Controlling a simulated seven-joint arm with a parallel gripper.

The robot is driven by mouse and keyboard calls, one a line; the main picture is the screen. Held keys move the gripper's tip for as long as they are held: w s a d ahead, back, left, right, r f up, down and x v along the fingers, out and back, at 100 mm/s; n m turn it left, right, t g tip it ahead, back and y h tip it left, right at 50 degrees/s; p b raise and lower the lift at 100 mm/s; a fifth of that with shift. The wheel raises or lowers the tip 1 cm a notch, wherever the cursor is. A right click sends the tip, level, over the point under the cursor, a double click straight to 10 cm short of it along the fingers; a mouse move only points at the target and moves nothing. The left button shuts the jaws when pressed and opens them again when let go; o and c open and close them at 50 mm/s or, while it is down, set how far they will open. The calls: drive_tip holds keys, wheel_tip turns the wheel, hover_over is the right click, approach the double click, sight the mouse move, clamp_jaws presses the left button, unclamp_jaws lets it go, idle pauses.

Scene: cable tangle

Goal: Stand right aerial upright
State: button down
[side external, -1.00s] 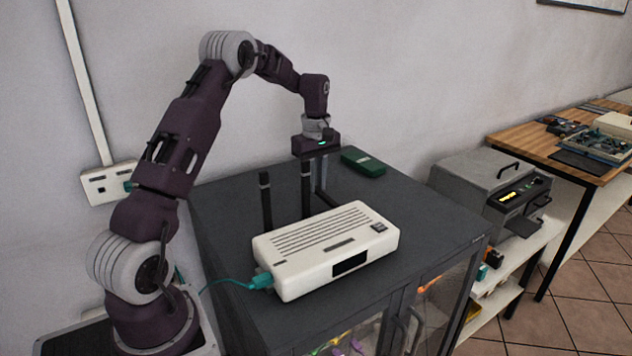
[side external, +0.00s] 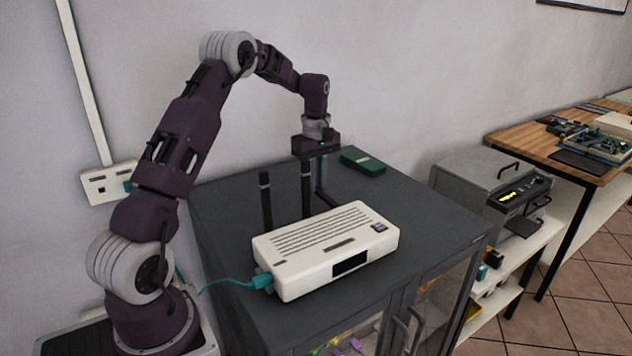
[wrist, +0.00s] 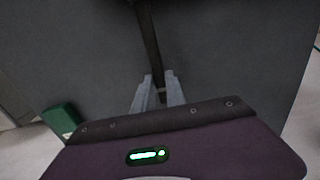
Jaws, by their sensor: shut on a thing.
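The white router (side external: 328,250) lies flat on the dark cabinet top, with a teal cable plugged into its left end. Two black aerials stand behind it in the side view. The left aerial (side external: 266,203) looks upright and free. In the wrist view, the grey fingers of my gripper (wrist: 158,92) are shut on the dark bar of the right aerial (wrist: 149,40). The aerial's foot is hidden behind the router.
A dark green box (side external: 363,161) lies on the cabinet top (side external: 430,222) behind and right of my gripper. The teal cable (side external: 228,283) runs off the cabinet's left side. The cabinet top right of the router is clear. The wall is close behind.

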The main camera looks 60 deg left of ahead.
sight(321, 191)
drive_tip(key=shift+r, duration=0.15)
idle(0.5)
drive_tip(key=d+r+y, duration=0.1)
drive_tip(key=y, duration=0.1)
drive_tip(key=d+r+y, duration=0.1)
drive_tip(key=r+y, duration=0.1)
drive_tip(key=shift+r+y, duration=0.3)
drive_tip(key=d+r+y, duration=0.1)
drive_tip(key=y, duration=0.1)
drive_tip(key=d+r+y, duration=0.1)
drive_tip(key=d+y, duration=0.1)
drive_tip(key=shift+d+r+y, duration=0.15)
drive_tip(key=shift+r+y, duration=0.15)
drive_tip(key=shift+r, duration=0.1)
drive_tip(key=shift+d+r+y, duration=0.2)
drive_tip(key=shift+d+y, duration=1.15)
drive_tip(key=shift+y, duration=0.1)
drive_tip(key=shift+d+r+y, duration=0.15)
drive_tip(key=shift+d+y, duration=1.15)
drive_tip(key=shift+y, duration=0.2)
drive_tip(key=shift+d+r+y, duration=0.2)
drive_tip(key=shift+d+y, duration=1.15)
drive_tip(key=shift+y, duration=0.1)
drive_tip(key=c, duration=1.4)
unclamp_jaws()
drive_tip(key=shift+o, duration=0.2)
drive_tip(key=shift+d, duration=0.1)
